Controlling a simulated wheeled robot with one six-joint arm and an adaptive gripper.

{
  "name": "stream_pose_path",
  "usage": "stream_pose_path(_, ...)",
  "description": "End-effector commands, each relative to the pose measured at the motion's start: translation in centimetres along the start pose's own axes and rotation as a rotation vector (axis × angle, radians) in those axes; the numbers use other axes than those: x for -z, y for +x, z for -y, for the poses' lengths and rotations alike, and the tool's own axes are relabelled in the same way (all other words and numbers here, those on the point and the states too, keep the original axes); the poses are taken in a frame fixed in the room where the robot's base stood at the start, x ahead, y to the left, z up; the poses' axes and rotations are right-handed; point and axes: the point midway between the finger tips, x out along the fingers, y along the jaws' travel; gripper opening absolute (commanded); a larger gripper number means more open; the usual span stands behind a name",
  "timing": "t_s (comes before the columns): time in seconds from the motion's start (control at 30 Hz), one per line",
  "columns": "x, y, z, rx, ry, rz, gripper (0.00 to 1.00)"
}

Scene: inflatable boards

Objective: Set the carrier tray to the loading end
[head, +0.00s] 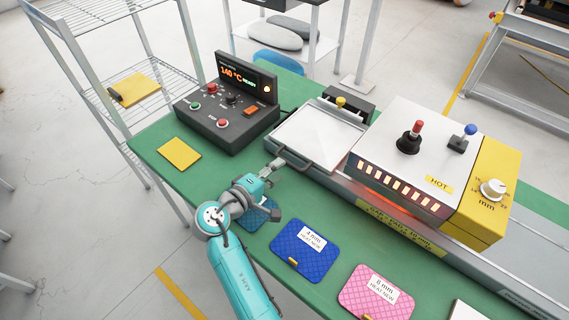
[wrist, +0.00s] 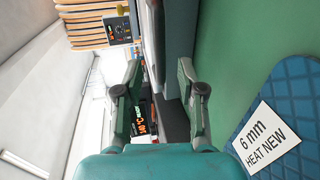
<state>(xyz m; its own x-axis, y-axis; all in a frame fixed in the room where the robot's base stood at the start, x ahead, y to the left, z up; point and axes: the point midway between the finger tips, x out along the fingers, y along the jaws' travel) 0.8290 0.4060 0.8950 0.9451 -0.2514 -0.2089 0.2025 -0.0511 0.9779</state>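The carrier tray (head: 318,138) is a pale square plate with a grey handle (head: 298,162) along its front edge. It lies on the metal track, just left of the white heater box. My gripper (head: 274,165) is low over the green bench at the left end of that handle. In the wrist view the two fingers of my gripper (wrist: 159,85) stand apart, with a grey edge beyond and between them. They look open. I cannot tell whether they touch the handle.
The heater (head: 430,160) marked HOT has red and blue levers on top. A black console (head: 228,110) reads 140 °C READY. Blue (head: 305,250) and pink (head: 375,293) sample boards lie along the front; a 6 mm board (wrist: 300,95) is beside my gripper. A yellow pad (head: 179,153) lies left.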

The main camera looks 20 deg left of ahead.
Motion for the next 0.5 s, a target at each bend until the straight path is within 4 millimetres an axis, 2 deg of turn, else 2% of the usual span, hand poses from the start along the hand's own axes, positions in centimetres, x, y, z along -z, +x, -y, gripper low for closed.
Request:
stream_pose_path(0.03, 0.1, -1.2, 0.1, -0.001, -0.001, -0.004, 0.39)
stream_pose_path(0.2, 0.1, -4.2, 0.1, 0.000, 0.000, -0.003, 0.39)
stream_pose_path(0.3, 0.1, -5.5, 0.0, 0.000, 0.000, -0.003, 0.39)
stream_pose_path(0.5, 0.1, -6.7, 0.0, -0.001, 0.000, -0.002, 0.39)
